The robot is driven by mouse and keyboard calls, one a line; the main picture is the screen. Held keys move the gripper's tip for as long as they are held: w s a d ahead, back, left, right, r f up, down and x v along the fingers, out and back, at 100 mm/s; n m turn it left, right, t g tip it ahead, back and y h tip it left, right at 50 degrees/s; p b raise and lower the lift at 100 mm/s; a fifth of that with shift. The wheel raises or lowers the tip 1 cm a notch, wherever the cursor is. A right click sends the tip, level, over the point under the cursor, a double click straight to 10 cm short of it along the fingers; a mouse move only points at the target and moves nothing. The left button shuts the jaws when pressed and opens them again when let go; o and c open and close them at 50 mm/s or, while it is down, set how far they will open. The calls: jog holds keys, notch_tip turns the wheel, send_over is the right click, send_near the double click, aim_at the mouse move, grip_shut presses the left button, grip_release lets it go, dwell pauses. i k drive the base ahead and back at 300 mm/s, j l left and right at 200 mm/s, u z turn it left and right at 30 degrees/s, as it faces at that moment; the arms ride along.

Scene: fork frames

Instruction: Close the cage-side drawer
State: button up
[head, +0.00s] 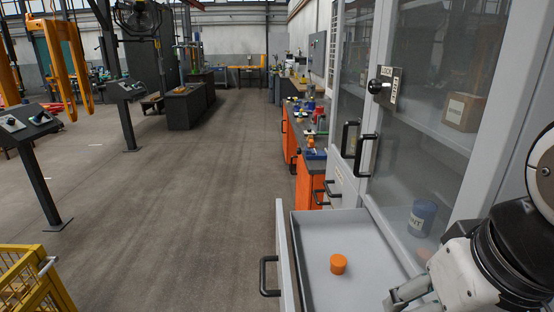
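A light grey drawer (310,228) stands pulled out from the tall grey cabinet (492,150) at the bottom middle. Its front panel (284,255) faces left and carries a black handle (266,276). A small orange cylinder (338,264) lies inside on the drawer floor. My gripper (402,298) is at the lower right, over or beside the right part of the drawer, away from the handle. Its fingers are partly cut off by the bottom edge, so its opening is unclear. Whether it touches the drawer cannot be told.
The cabinet has glass doors with black handles (366,155), a lock plate (384,86), a box (464,112) and a blue can (422,217) behind the glass. Orange workbenches (308,185) stand beyond. A yellow cage (30,280) is at lower left. The floor between is clear.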

aim_at(373, 267)
jog(key=i+j, duration=0.1)
jog(key=j, duration=0.65)
jog(key=i+u, duration=0.25)
jog(key=i+j+u, duration=0.1)
jog(key=i+u, duration=0.2)
